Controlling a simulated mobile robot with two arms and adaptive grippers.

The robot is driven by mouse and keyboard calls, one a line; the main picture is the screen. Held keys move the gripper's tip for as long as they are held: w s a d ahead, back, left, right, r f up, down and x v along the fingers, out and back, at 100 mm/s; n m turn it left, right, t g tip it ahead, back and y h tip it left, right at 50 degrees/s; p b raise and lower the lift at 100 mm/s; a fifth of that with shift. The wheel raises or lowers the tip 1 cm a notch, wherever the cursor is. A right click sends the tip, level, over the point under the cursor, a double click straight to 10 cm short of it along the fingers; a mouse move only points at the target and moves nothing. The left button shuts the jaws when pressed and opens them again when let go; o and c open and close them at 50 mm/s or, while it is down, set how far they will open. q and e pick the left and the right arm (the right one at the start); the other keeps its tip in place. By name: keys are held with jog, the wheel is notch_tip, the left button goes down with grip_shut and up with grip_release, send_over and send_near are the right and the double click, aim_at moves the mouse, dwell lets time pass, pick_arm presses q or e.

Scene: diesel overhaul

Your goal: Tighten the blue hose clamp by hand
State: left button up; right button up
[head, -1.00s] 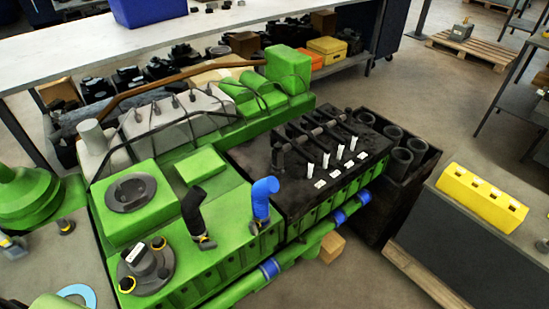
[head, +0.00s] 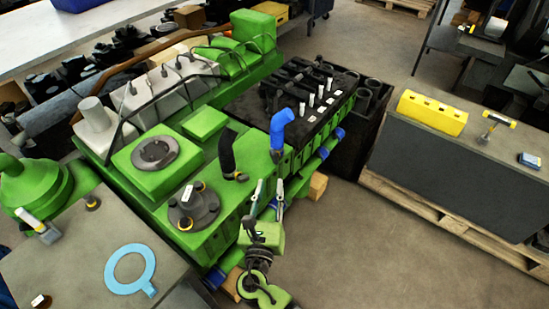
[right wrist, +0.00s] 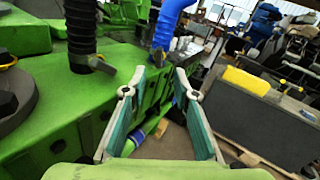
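A bright blue bent hose (head: 283,122) stands on the green engine (head: 205,124) by the front edge of its dark head. Its clamp (head: 276,155) is a small dark part at the hose foot; the right wrist view shows it (right wrist: 158,57) just beyond the fingertips. A black hose (head: 227,150) stands to its left with a similar clamp (head: 236,177). My right gripper (head: 268,187) is open and empty, in front of the engine's side and short of the blue hose. In the right wrist view my right gripper (right wrist: 159,75) has both fingers apart. My left gripper is not in view.
A near table (head: 75,270) holds a light blue ring (head: 130,269). A grey bench (head: 430,165) on a pallet stands to the right, with a yellow block (head: 432,113) and a hammer-like tool (head: 494,124). Floor is clear between engine and bench.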

aim_at(274, 158)
jog(key=w, duration=0.7)
jog(key=w+d, duration=0.1)
jog(key=w, duration=0.3)
jog(key=shift+s, duration=0.1)
grip_shut()
